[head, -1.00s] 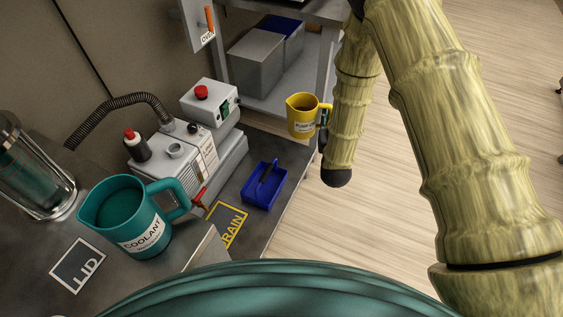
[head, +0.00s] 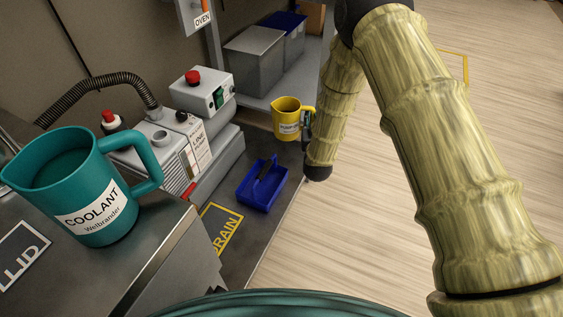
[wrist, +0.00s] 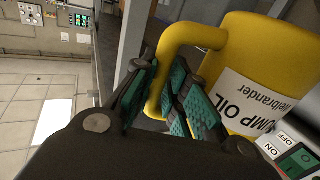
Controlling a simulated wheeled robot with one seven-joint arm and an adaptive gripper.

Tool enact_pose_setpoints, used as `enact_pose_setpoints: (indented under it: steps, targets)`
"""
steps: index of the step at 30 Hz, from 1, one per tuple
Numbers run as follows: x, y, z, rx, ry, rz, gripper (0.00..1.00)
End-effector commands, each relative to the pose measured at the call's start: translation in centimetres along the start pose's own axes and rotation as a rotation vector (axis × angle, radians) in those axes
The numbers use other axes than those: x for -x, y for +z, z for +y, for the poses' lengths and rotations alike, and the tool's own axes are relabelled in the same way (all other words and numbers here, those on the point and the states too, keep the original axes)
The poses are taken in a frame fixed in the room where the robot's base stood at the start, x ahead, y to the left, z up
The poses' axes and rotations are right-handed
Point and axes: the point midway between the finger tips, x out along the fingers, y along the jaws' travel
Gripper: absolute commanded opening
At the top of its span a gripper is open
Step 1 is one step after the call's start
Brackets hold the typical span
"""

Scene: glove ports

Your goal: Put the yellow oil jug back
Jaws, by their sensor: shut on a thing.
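The yellow oil jug (head: 287,121) is at the far end of the bench in the head view, upright, with its labelled side towards me. In the wrist view the jug (wrist: 255,65) fills the right side, its label partly reading "OIL". My gripper (wrist: 172,100) is shut on the jug's handle, with green pads on both sides of it. In the head view my gripper (head: 308,128) is small and partly hidden by my arm. I cannot tell whether the jug's base touches the bench.
A grey pump (head: 176,150) with a hose and a switch box (head: 203,92) stand left of the jug. A blue tray (head: 263,190) and a DRAIN marking (head: 221,232) lie nearer. A teal coolant jug (head: 95,205) stands at left. Grey bins (head: 254,62) sit on a shelf behind.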

Motion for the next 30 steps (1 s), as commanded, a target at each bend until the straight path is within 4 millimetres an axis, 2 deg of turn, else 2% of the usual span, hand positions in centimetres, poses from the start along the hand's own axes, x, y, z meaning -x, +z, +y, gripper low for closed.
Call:
enact_pose_setpoints:
  steps: [1,3,12,20,27,30]
  targets:
    - [-0.5,1.4,-0.3,-0.001,-0.002,0.002,0.0]
    - [-1.1,2.2,-0.7,-0.001,-0.004,0.003,0.0]
    - [-2.8,4.2,-1.7,-0.002,-0.009,0.002,0.0]
    - [-3.0,5.7,-1.9,-0.002,-0.01,0.0,0.0]
    - [-3.0,9.5,-1.9,-0.002,-0.01,0.0,0.0]
    - [-3.0,10.5,-1.9,-0.002,-0.01,0.0,0.0]
